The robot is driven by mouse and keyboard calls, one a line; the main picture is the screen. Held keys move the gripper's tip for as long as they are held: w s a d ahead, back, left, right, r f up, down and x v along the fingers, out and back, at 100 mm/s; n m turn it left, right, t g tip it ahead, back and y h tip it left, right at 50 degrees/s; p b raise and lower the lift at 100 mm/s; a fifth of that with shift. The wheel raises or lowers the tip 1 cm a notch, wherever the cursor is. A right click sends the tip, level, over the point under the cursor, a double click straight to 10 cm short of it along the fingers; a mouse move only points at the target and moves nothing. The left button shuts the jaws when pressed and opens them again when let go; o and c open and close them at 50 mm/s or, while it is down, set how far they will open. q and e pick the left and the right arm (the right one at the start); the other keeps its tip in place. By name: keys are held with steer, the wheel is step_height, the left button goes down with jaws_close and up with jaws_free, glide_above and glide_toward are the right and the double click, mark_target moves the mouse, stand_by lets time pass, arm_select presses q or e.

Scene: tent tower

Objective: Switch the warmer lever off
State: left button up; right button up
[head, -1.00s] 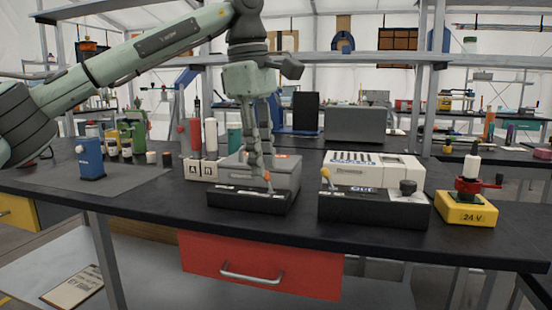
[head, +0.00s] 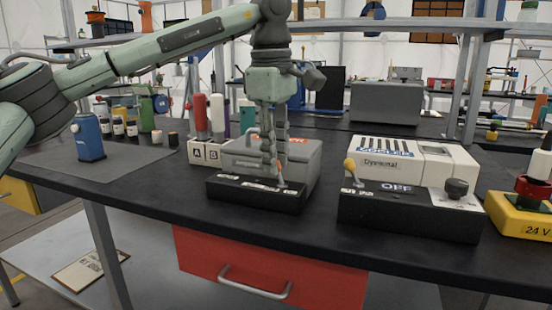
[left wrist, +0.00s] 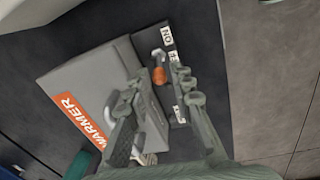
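The warmer (head: 300,158) is a grey box with a black front panel (head: 240,193) on the dark bench. In the left wrist view its orange WARMER label (left wrist: 82,118) is readable. The warmer lever (head: 281,172) is a short stick with an orange knob, which also shows in the left wrist view (left wrist: 158,76), near the ON label. My left gripper (head: 273,166) points down over the panel. In the left wrist view its fingers (left wrist: 152,90) are apart, with the knob in or just beyond the gap between them. Contact cannot be told. My right gripper is not in view.
A white cooler (head: 410,165) with a black panel reading OFF and a yellow-knobbed lever (head: 349,166) stands to the right. A yellow 24 V box (head: 520,222) is farther right. Red and white cylinders stand in a rack (head: 204,152) behind left. A red drawer (head: 265,268) is below.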

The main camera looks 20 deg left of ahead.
arm_select(q)
steer(key=shift+f, duration=0.3)
jaws_close()
steer(key=shift+w+a+f+h, duration=0.1)
steer(key=shift+a+h, duration=0.35)
steer(key=shift+h, duration=0.55)
